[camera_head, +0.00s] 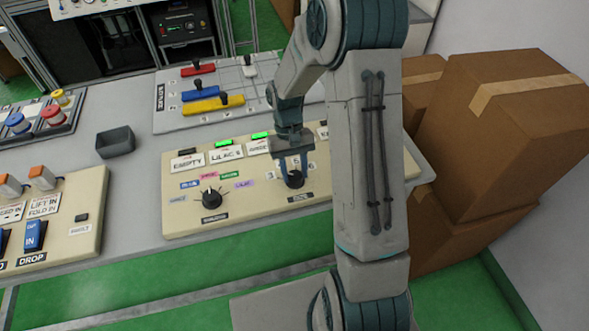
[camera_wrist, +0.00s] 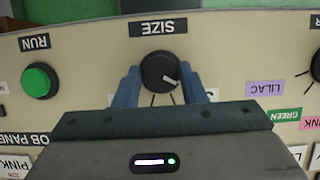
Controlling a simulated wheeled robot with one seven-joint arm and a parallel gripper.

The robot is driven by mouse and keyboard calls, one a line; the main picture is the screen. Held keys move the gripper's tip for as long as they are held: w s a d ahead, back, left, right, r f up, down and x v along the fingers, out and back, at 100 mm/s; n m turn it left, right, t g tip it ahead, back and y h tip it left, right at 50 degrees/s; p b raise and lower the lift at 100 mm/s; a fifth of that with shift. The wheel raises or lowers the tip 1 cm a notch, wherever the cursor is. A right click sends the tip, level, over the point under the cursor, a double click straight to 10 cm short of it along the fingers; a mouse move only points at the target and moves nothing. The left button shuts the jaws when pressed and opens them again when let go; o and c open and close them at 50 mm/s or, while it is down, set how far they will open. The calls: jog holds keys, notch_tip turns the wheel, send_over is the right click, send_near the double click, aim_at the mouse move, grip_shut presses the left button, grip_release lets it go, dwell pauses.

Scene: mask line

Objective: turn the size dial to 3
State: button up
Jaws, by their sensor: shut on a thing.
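The size dial is a round black knob with a white pointer line. It shows in the wrist view (camera_wrist: 158,72) under an upside-down SIZE label (camera_wrist: 158,27), and in the head view (camera_head: 294,179). My gripper (camera_wrist: 163,80) has its two blue fingers on either side of the knob, shut on it. It also shows in the head view (camera_head: 293,165), reaching down onto the dial. In the wrist view the pointer line points right and slightly down. Most of the numbers around the dial are hidden behind my fingers and gripper body, so I cannot read the setting.
A green RUN button (camera_wrist: 41,80) sits left of the dial in the wrist view. Another black dial (camera_head: 211,198) with coloured labels is left in the head view. A panel with coloured sliders (camera_head: 214,103) lies behind. Cardboard boxes (camera_head: 505,130) stand right of my arm.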

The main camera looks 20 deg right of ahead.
dwell(0.3)
jog(key=o, duration=1)
jog(key=v, duration=1.4)
jog(key=shift+b, duration=0.35)
jog(key=shift+a, duration=0.1)
notch_tip(320, 180, up, 6)
jog(key=t, duration=0.3)
send_over(298, 192)
jog(key=s+t, duration=0.4)
jog(key=s, duration=0.6)
jog(key=shift+s+f, duration=0.2)
jog(key=shift+s, duration=0.2)
